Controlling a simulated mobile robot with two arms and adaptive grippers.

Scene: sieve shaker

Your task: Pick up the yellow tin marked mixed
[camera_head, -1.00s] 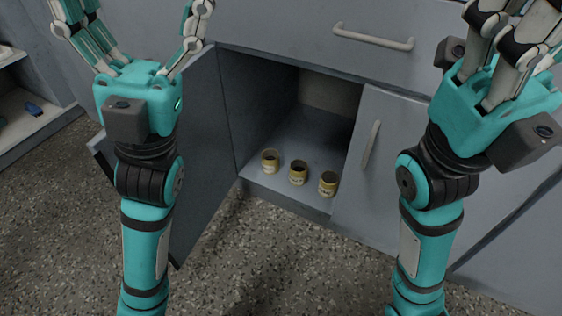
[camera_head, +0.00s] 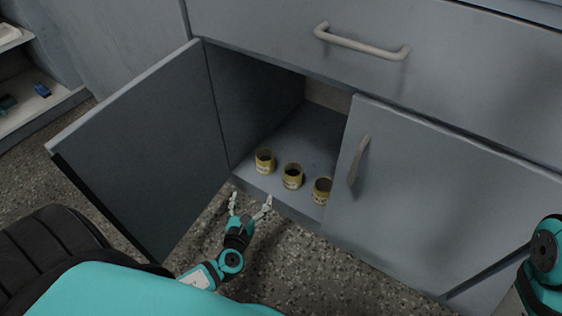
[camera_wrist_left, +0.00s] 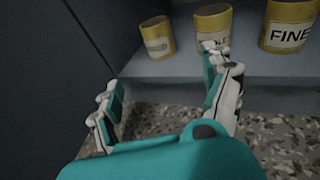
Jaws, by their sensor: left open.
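Three yellow tins stand upright in a row on the floor of the open cabinet: left tin (camera_head: 264,162), middle tin (camera_head: 292,177), right tin (camera_head: 322,191). In the left wrist view the right tin (camera_wrist_left: 289,24) reads FINE. The middle tin (camera_wrist_left: 213,20) has its label partly hidden by a finger. The left tin (camera_wrist_left: 157,36) has a label too blurred to read, so I cannot tell which is marked mixed. My left gripper (camera_head: 251,199) is open and empty, in front of the cabinet's lower edge, short of the left and middle tins. My right gripper is out of view.
The left cabinet door (camera_head: 145,145) stands swung open, left of my left gripper. The right door (camera_head: 430,210) is shut, with its handle (camera_head: 359,160) near the opening. A drawer (camera_head: 440,70) is above. The speckled floor (camera_head: 310,260) in front is clear.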

